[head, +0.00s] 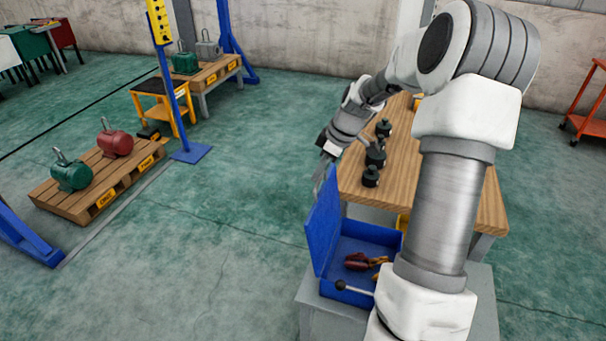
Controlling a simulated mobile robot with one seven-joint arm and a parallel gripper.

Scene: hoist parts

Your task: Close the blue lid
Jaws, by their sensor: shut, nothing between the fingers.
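The blue lid (323,226) stands open and upright along the left side of the blue box (349,297) in the head view. The box holds a few dark red and orange-brown items (363,262). A lever with a black knob (341,285) lies across the front of the box. My gripper (319,184) is shut and empty. It points down near the lid's top edge, on its far side; whether it touches the lid I cannot tell. My arm hides part of the box's right side.
The box sits on a grey stand (318,312) against a wooden table (478,200). Several dark green parts (375,154) stand on the table close to my gripper. A pallet (100,182) with a green and a red motor lies left. The floor between is clear.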

